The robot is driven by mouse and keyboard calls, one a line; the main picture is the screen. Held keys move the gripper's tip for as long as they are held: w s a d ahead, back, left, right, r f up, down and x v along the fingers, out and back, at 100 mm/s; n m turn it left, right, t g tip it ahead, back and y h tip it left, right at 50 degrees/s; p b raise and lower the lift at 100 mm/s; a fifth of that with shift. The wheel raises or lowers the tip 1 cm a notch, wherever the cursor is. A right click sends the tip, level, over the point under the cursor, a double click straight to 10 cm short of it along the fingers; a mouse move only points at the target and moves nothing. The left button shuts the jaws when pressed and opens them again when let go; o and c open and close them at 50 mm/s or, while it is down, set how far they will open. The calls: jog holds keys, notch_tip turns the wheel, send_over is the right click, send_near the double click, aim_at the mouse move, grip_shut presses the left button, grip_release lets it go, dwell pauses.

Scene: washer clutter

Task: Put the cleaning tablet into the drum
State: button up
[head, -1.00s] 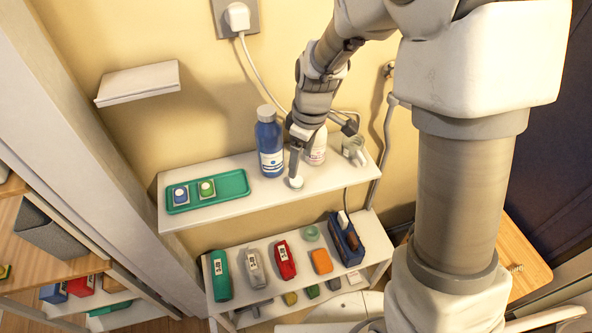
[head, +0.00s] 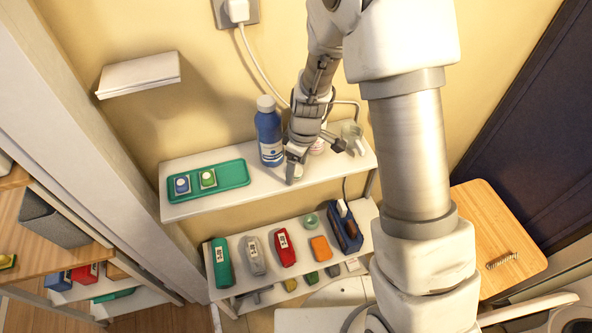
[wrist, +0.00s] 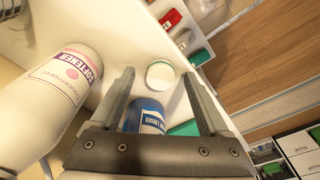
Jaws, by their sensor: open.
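A small round white disc with a pale green rim, which looks like the cleaning tablet (wrist: 160,75), lies on the upper white shelf (head: 225,206) near its front edge. My gripper (head: 292,170) is open and points down at the shelf, right of the blue bottle (head: 268,135). In the wrist view the disc shows beyond and between the spread fingers (wrist: 158,78), apart from both. In the head view my gripper hides the disc. The drum is not visible in these frames.
A white and pink bottle (wrist: 55,95) stands close beside my gripper. The lower shelf holds several coloured packs and a blue caddy (head: 344,230).

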jog(key=shift+c, duration=0.3)
grip_shut()
jog(key=shift+r, duration=0.8)
notch_tip(320, 180, up, 3)
jog(key=shift+f+b, duration=0.1)
jog(key=shift+b, duration=0.35)
jog(key=s+d+r+b, duration=0.2)
jog(key=s+d+r, duration=0.5)
jog(key=s, duration=0.2)
jog(key=w+d+f+m, duration=0.1)
jog(key=w+f+m, duration=0.2)
jog(key=m, duration=0.1)
jog(key=w+d+f+m, duration=0.2)
jog(key=w+f+m, duration=0.1)
jog(key=m, duration=0.1)
jog(key=w+d+f+m+h, duration=0.1)
jog(key=w+d+f+m, duration=0.1)
jog(key=w+f+m, duration=0.1)
jog(key=shift+d+f+m+t, duration=0.2)
jog(key=shift+f+m+t, duration=0.15)
jog(key=shift+m, duration=0.25)
